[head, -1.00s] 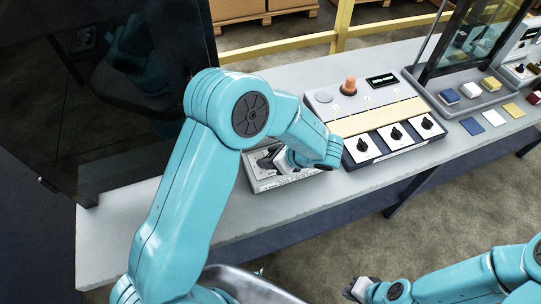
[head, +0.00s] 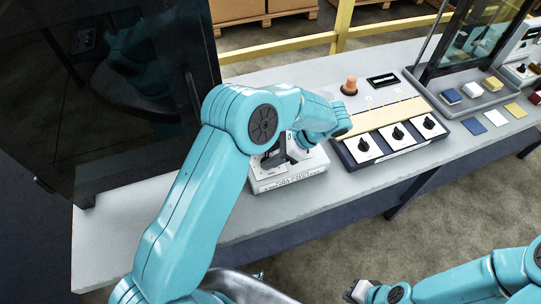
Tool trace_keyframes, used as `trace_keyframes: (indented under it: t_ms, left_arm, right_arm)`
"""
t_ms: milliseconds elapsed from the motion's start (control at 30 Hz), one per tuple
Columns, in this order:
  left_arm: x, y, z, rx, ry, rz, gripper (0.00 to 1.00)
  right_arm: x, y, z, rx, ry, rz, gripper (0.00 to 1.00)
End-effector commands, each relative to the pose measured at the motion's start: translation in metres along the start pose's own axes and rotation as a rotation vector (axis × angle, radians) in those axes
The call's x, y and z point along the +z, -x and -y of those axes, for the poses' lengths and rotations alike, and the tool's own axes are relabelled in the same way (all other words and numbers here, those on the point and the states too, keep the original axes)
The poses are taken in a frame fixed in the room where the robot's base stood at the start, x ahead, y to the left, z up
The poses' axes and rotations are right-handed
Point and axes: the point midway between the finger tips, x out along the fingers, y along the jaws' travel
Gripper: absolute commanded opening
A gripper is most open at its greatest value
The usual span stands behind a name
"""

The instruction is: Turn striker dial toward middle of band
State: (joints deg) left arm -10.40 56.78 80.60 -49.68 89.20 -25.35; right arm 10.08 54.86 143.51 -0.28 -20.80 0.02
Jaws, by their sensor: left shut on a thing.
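A small white box (head: 290,181) with lettering along its front edge sits on the bench. My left gripper (head: 283,155) is low over its top, shut on what seems to be the striker dial there. My fingers and arm hide most of that dial, so its pointer and band cannot be read. To the right a panel carries three black knobs on white plates: left (head: 363,145), middle (head: 398,134) and right (head: 429,122). My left wrist overlaps this panel's left side in the picture. My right gripper (head: 358,291) is low at the bottom, away from the bench; its opening is unclear.
The panel also has an orange button (head: 349,86), a dark display (head: 382,80) and a tan strip (head: 385,117). A grey tray (head: 474,101) with small blocks and several coloured cards are farther right. A large dark screen (head: 105,100) stands left. The front bench edge is clear.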

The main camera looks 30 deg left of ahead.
Motion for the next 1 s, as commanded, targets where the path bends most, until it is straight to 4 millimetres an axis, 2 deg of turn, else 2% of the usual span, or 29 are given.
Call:
trace_keyframes:
  t_ms: [500,1000]
  left_arm:
    - [0.0018,0.0005,0.0045,0.223,0.228,-0.002,0.14]
    - [0.0027,0.0012,0.0052,0.259,0.268,-0.002,0.14]
  right_arm:
    - [0.0000,-0.0022,-0.0008,0.000,0.000,0.000,0.00]
    - [0.0000,-0.0023,-0.0008,0.000,0.000,0.000,0.00]
